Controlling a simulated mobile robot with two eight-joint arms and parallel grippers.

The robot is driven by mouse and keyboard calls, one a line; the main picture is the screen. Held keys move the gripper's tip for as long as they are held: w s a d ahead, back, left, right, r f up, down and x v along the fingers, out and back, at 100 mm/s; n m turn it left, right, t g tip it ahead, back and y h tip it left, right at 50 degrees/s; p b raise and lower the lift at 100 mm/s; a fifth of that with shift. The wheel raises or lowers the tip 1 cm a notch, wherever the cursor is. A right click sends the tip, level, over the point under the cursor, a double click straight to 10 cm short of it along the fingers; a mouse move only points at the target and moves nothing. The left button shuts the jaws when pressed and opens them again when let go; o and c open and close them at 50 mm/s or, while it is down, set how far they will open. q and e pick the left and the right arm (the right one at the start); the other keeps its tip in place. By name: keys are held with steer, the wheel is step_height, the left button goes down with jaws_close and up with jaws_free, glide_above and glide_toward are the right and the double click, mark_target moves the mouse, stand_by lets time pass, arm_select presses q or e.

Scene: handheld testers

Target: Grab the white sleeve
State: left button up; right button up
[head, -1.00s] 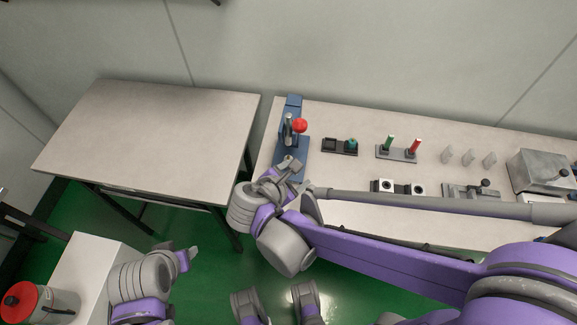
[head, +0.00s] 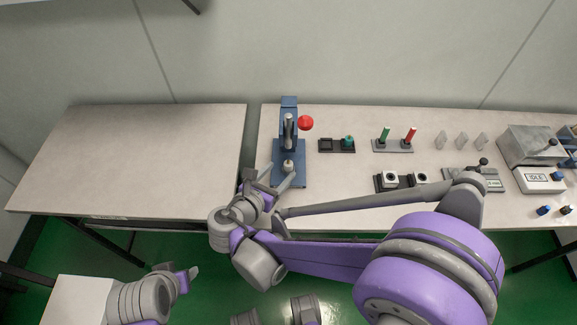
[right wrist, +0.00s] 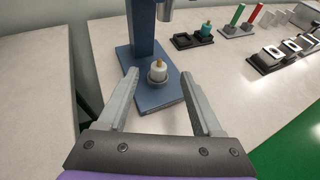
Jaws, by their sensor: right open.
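A small white sleeve with a brass-coloured tip (right wrist: 158,71) stands upright in a round seat on the base of the blue press (right wrist: 152,95). In the head view the sleeve (head: 288,164) is small, below the press ram. My right gripper (head: 279,173) is open and empty at the front of the press base. In the right wrist view its fingertips (right wrist: 159,74) are spread, with the sleeve showing between them; I cannot tell whether they reach it. My left gripper (head: 190,275) is low at the left, away from the table; its jaws are unclear.
The press has a red knob (head: 306,123). To its right are a black tray with a teal piece (head: 348,141), green and red pins (head: 409,136), a black fixture with white-topped parts (head: 400,182) and a grey box (head: 530,146). The left table (head: 130,150) is bare.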

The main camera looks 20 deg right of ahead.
mark_target(288, 164)
steer(key=x, duration=0.5)
steer(key=shift+f+b, duration=0.35)
jaws_close()
